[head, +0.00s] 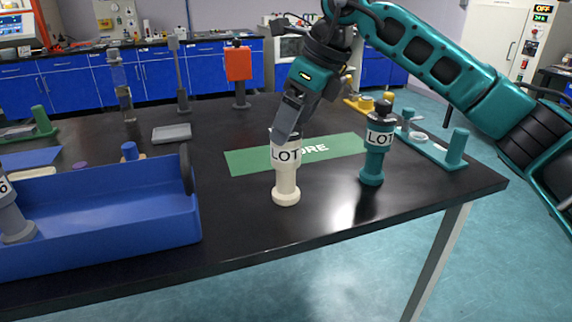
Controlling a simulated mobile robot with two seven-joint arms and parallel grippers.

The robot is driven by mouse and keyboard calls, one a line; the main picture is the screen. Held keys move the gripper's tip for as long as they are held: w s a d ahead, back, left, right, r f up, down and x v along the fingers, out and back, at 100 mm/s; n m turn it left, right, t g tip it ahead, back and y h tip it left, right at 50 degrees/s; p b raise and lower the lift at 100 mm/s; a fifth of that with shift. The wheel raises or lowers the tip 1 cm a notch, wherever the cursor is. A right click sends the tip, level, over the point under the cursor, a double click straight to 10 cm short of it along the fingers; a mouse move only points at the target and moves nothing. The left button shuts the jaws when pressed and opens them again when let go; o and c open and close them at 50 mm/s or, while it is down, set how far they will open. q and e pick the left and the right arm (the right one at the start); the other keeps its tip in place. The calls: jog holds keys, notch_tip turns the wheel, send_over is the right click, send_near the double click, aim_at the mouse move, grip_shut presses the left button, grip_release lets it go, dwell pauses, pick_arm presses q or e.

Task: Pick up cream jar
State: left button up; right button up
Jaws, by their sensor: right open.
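The cream jar (286,186) stands upright on the black table, with a white label reading "LOT" near its top. My right gripper (283,136) reaches down from above and is open at the jar's top. One grey finger overlaps the jar's upper left edge and hides part of its top. The other finger is mostly hidden, and I cannot tell whether either finger touches the jar. My left gripper is not in view.
A teal "LOT" jar (376,150) stands to the right, near a teal rack (440,153). A green mat (245,161) lies behind the cream jar. A blue bin (110,225) fills the left front. The table's front edge is close.

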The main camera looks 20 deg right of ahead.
aim_at(287, 158)
jog(key=x, duration=0.1)
jog(key=b+x, duration=0.1)
jog(key=x, duration=0.3)
jog(key=shift+w+d+r, duration=0.1)
jog(key=shift+w, duration=0.15)
jog(key=shift+c, duration=0.2)
jog(key=c, duration=1.4)
jog(key=shift+c, duration=0.2)
jog(key=shift+r, duration=0.15)
